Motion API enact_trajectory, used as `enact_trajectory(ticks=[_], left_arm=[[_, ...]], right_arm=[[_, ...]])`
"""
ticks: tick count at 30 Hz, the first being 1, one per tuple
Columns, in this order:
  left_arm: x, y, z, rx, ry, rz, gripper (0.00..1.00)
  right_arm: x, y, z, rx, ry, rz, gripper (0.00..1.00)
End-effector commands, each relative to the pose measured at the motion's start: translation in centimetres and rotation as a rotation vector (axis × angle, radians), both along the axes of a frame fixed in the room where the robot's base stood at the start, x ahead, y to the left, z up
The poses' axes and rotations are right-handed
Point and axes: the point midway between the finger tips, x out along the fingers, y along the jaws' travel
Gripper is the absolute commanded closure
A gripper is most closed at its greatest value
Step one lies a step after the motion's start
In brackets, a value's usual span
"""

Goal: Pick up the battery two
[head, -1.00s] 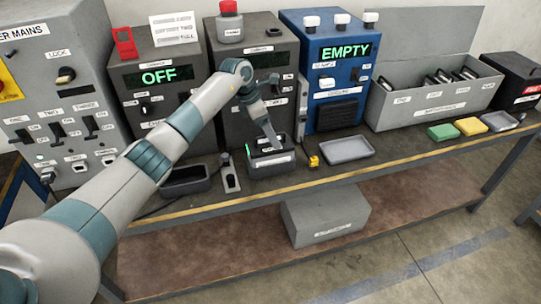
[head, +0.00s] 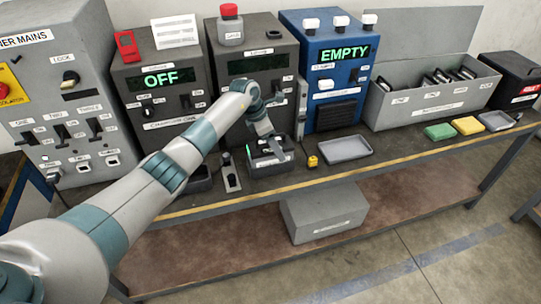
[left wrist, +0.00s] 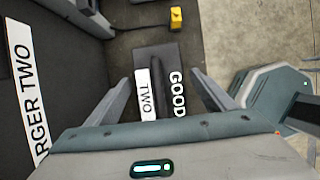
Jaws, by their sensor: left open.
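In the left wrist view, a dark battery (left wrist: 158,62) carries a white "TWO" label and lies between the spread fingers of my left gripper (left wrist: 161,78). A white "GOOD" label is beside it. The fingers stand apart on either side, with visible gaps. In the head view, my left gripper (head: 268,137) reaches down from the left over a dark cradle (head: 270,169) with a white front label on the bench. The gripper partly hides what sits in the cradle, and I cannot tell how deep the fingers are. My right gripper is not in view.
A charger box reading "OFF" (head: 160,80), a second dark box (head: 250,68) and a blue box reading "EMPTY" (head: 345,54) stand behind. A yellow block (head: 313,161) and a grey tray (head: 346,149) lie to the right. A labelled grey bin (head: 435,100) stands further right.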

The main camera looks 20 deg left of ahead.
Motion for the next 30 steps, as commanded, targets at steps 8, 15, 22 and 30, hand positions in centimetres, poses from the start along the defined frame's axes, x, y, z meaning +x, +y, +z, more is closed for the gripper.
enact_trajectory(ticks=[8, 15, 22, 30], left_arm=[[0.0, 0.0, 0.0, 0.0, 0.0, 0.0, 0.31], [0.0, 0.0, 0.0, 0.0, 0.0, 0.0, 0.88], [0.3, -0.1, 0.6, -0.004, -0.009, 0.0, 1.0], [0.3, 0.0, 1.2, -0.003, -0.009, -0.001, 1.0]], right_arm=[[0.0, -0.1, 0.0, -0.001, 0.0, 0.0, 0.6], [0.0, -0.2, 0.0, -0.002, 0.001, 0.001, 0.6], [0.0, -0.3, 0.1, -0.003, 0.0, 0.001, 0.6], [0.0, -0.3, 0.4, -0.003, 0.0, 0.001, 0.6]])
